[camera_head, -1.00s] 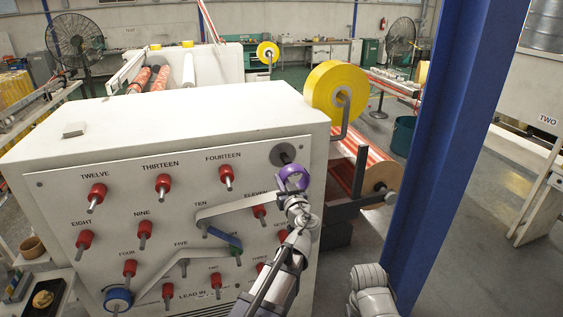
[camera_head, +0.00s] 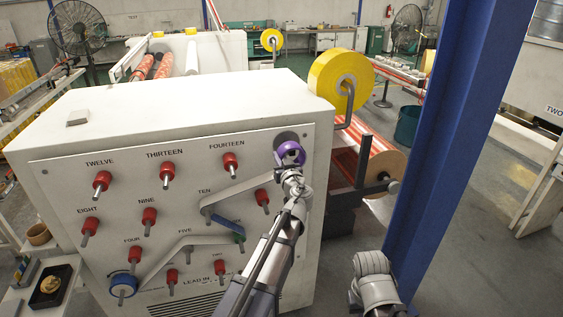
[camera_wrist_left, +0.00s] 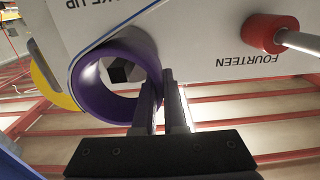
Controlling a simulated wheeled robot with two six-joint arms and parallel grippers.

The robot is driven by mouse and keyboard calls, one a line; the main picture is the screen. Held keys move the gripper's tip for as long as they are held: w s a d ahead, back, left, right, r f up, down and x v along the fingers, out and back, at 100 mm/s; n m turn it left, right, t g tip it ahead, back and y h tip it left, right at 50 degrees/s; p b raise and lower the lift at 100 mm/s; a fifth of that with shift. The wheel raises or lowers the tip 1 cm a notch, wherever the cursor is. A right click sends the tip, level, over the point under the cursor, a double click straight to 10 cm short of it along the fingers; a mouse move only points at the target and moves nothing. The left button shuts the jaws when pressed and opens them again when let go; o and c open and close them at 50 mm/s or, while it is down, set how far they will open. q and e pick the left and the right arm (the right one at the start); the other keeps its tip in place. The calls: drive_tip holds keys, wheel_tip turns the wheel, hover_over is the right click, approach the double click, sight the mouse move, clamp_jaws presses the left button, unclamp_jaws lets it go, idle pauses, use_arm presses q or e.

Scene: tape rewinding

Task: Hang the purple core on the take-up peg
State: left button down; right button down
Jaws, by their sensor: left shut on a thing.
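The purple core (camera_head: 292,153) is a ring in front of the machine's panel at its upper right corner. My left gripper (camera_head: 292,174) is shut on its wall from below. In the left wrist view the fingers (camera_wrist_left: 162,88) pinch the near side of the purple core (camera_wrist_left: 92,102). The take-up peg (camera_wrist_left: 121,70) shows as a dark block through the ring's opening, near its upper part. In the head view the dark disc of the take-up peg (camera_head: 285,136) shows above and behind the core. I cannot tell whether the core is around the peg.
Red rollers (camera_head: 230,163) with metal tips stand out from the panel. A pale strip (camera_head: 245,200) runs among them past a blue bar (camera_head: 228,224). A yellow roll (camera_head: 328,82) is behind the corner. A blue column (camera_head: 450,120) stands to the right.

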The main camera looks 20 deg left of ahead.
use_arm(q)
drive_tip(key=shift+x, duration=2.3)
drive_tip(key=shift+w+d+f+b, duration=0.1)
drive_tip(key=shift+d+f+b, duration=0.05)
drive_tip(key=shift+f+b, duration=0.55)
drive_tip(key=shift+w+d+f+b, duration=0.15)
drive_tip(key=shift+f+b, duration=0.55)
drive_tip(key=c, duration=0.9)
unclamp_jaws()
drive_tip(key=shift+s, duration=0.1)
drive_tip(key=v, duration=0.7)
drive_tip(key=shift+s+d, duration=0.25)
